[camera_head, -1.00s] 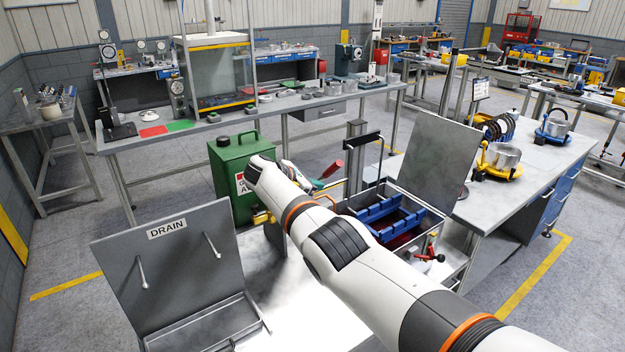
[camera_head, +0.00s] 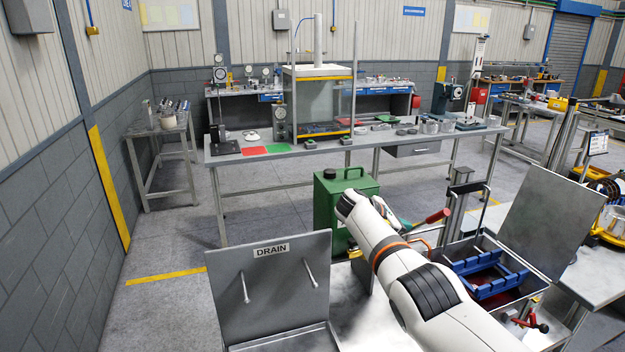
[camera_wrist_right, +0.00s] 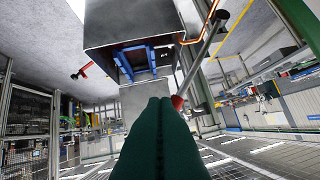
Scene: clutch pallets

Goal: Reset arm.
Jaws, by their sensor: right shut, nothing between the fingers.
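My right arm (camera_head: 415,285) reaches in from the lower right of the head view, its bent forward part beside the green can (camera_head: 335,205). My right gripper (camera_wrist_right: 160,100) shows in the wrist view as two dark green fingers pressed together, with nothing between them. In the head view its green fingers are mostly hidden behind the arm. A red-gripped lever (camera_head: 437,215) is close to them; its red grip also shows in the wrist view (camera_wrist_right: 177,102), just right of the fingertips. My left gripper is not in view.
A grey tray with an upright lid marked DRAIN (camera_head: 270,285) stands left of the arm. An open-lidded metal bin (camera_head: 525,297) with a blue rack (camera_head: 487,272) is at the right. A long workbench (camera_head: 330,150) crosses behind. Floor at the left (camera_head: 165,240) is clear.

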